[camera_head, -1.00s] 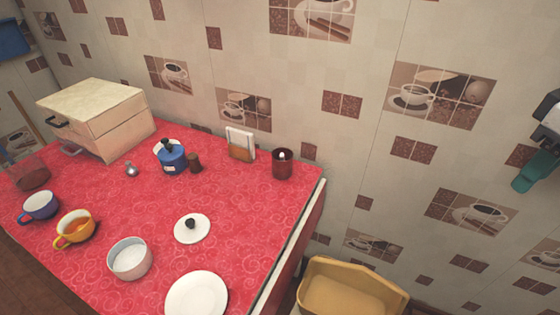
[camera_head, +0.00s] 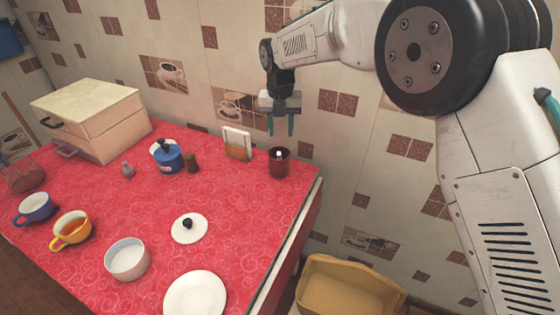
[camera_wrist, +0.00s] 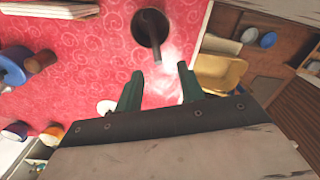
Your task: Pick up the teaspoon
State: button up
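A dark red cup (camera_head: 279,163) stands near the right back edge of the red counter, with a small pale tip showing at its mouth. In the wrist view, a dark grey handle (camera_wrist: 157,47) sticks up out of the dark cup (camera_wrist: 138,32). It looks like the teaspoon's handle; the rest is hidden inside the cup. My gripper (camera_head: 281,132) is above the cup, fingers pointing down, apart and empty. In the wrist view, my gripper (camera_wrist: 160,72) has its green fingers either side of the handle's line, with the handle's end just beyond the tips.
A napkin holder (camera_head: 237,145), a brown shaker (camera_head: 192,162) and a blue teapot (camera_head: 168,160) stand left of the cup. A lid (camera_head: 189,228), white bowl (camera_head: 127,259) and plate (camera_head: 195,297) are nearer. A yellow bin (camera_head: 350,292) stands beyond the counter's right edge.

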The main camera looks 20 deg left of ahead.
aim_at(279, 152)
jog(key=f, duration=0.1)
jog(key=a+f, duration=0.1)
jog(key=f, duration=0.1)
jog(key=shift+s+n, duration=0.1)
jog(key=shift+n, duration=0.3)
jog(key=f, duration=0.5)
jog(key=shift+s+d+f, duration=0.15)
jog(key=shift+d+f, duration=0.15)
grip_shut()
